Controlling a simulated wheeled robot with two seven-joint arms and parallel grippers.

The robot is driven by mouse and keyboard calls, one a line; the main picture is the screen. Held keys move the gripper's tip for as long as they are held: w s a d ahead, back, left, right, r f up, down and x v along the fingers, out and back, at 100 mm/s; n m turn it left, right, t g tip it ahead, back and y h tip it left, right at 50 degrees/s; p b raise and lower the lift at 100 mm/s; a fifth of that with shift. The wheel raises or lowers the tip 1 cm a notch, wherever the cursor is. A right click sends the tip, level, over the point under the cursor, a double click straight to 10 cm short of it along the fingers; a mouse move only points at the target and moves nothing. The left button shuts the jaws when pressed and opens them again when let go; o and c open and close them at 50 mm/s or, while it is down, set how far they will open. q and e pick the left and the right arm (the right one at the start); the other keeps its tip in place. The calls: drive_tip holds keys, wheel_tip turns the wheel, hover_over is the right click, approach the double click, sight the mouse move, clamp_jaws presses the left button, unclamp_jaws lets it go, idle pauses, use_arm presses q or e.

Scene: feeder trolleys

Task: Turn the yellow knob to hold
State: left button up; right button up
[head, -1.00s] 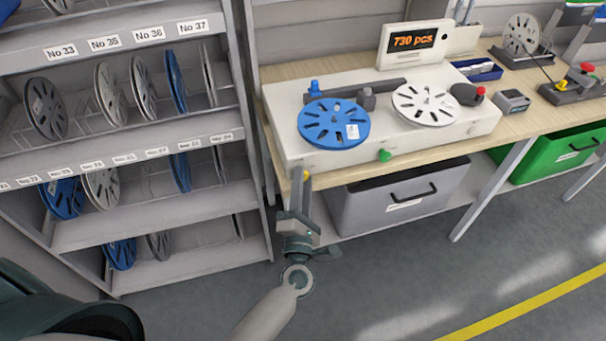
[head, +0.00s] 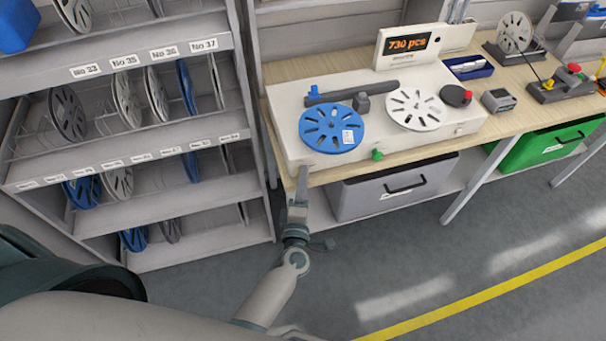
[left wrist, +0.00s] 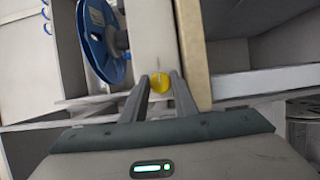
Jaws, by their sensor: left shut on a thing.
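The yellow knob (left wrist: 160,81) is on the front of the white counting machine (head: 285,120), at its left end. In the left wrist view it sits between my fingertips, with a pale line above it. My left gripper (head: 301,175) is shut on the knob, reaching up to the machine's front from below. In the head view the fingers hide the knob. The machine carries a blue reel (head: 332,128) on the left and a white reel (head: 415,108) on the right. Its display (head: 408,44) reads 730 pcs. My right gripper is not in view.
A green knob (head: 377,155) is on the machine's front, right of my gripper. A grey bin (head: 393,188) and a green bin (head: 555,147) are under the wooden bench (head: 340,68). A reel shelf (head: 110,158) stands close on the left. Open floor lies right.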

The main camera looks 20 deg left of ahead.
use_arm(q)
drive_tip(key=shift+f, duration=0.1)
idle(0.3)
drive_tip(key=o, duration=1)
drive_tip(key=shift+s, duration=0.1)
drive_tip(key=v, duration=1.7)
drive_tip(key=shift+s, duration=0.15)
